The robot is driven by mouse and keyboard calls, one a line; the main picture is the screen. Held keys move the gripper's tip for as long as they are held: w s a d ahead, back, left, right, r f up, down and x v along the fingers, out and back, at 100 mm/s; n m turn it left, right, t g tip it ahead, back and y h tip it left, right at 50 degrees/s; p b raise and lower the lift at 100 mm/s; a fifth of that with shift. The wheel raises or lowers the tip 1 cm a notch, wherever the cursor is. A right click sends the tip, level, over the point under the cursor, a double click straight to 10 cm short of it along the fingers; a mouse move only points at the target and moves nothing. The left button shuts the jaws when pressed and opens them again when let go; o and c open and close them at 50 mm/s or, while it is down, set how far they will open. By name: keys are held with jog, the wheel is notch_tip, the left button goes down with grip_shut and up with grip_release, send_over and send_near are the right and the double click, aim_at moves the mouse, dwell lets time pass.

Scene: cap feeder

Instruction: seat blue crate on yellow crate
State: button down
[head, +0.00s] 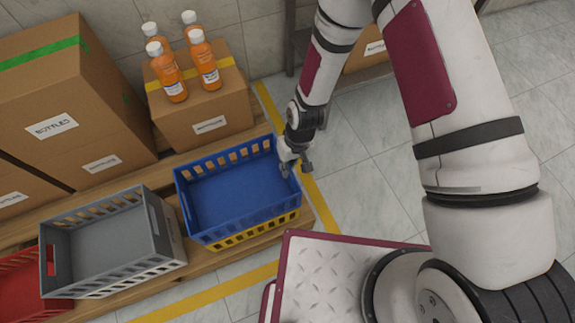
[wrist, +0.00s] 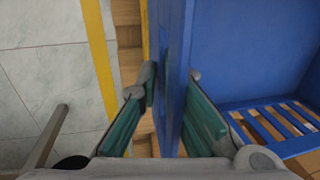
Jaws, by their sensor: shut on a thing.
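The blue crate (head: 235,196) is directly above the yellow crate (head: 257,233) in the head view, and only a strip of yellow shows below its near side. I cannot tell whether the two crates touch. My gripper (head: 294,168) is at the blue crate's right end wall. In the wrist view my gripper (wrist: 165,125) has one finger on each side of the blue crate's wall (wrist: 176,60), shut on it. The blue crate is empty and looks about level. Most of the yellow crate is hidden beneath it.
A grey crate (head: 172,226) stands left of the blue crate, and a red crate (head: 27,290) is partly hidden further left. Behind are cardboard boxes (head: 205,108), one carrying orange bottles (head: 205,72). The wooden pallet (head: 190,262) lies beneath; the tiled floor (head: 365,195) on the right is clear.

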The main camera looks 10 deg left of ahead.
jog(key=shift+f+b, duration=0.35)
jog(key=shift+f, duration=0.05)
dwell(0.4)
jog(key=c, duration=1.7)
grip_release()
jog(key=shift+r, duration=0.1)
jog(key=r, duration=0.4)
jog(key=d+r, duration=0.1)
jog(key=r, duration=0.2)
jog(key=w+r, duration=0.1)
jog(key=r, duration=0.3)
jog(key=shift+d+r, duration=0.3)
jog(key=shift+d, duration=0.1)
jog(key=shift+w+r, duration=0.1)
